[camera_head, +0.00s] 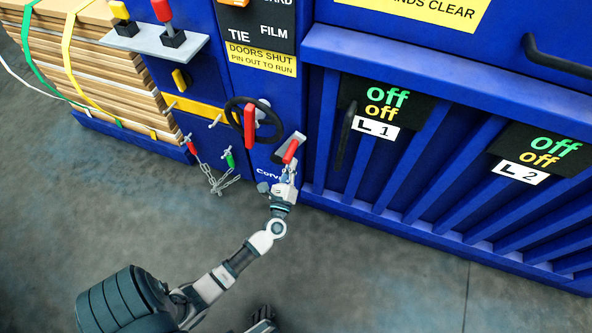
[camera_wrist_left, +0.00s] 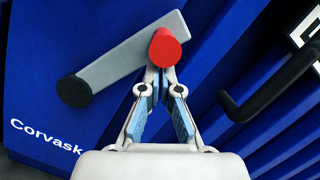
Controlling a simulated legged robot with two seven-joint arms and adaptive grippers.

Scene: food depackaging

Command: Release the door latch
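The door latch is a grey plate lever (camera_wrist_left: 125,58) with a black round pivot at its lower left and a red handle (camera_wrist_left: 165,48) at its upper right end. In the head view the red handle (camera_head: 290,152) is on the blue machine's front, right of a black handwheel. My left gripper (camera_head: 287,174) is right at the handle, reaching up from below. In the left wrist view its fingertips (camera_wrist_left: 159,76) are close together at the handle's lower edge. The tips are partly hidden there, so I cannot tell whether they grip it.
A black handwheel (camera_head: 252,122) with a red grip is left of the latch. Red and green pins (camera_head: 228,158) hang with a chain further left. A black door handle (camera_head: 345,135) is on the ribbed doors to the right. The grey floor in front is clear.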

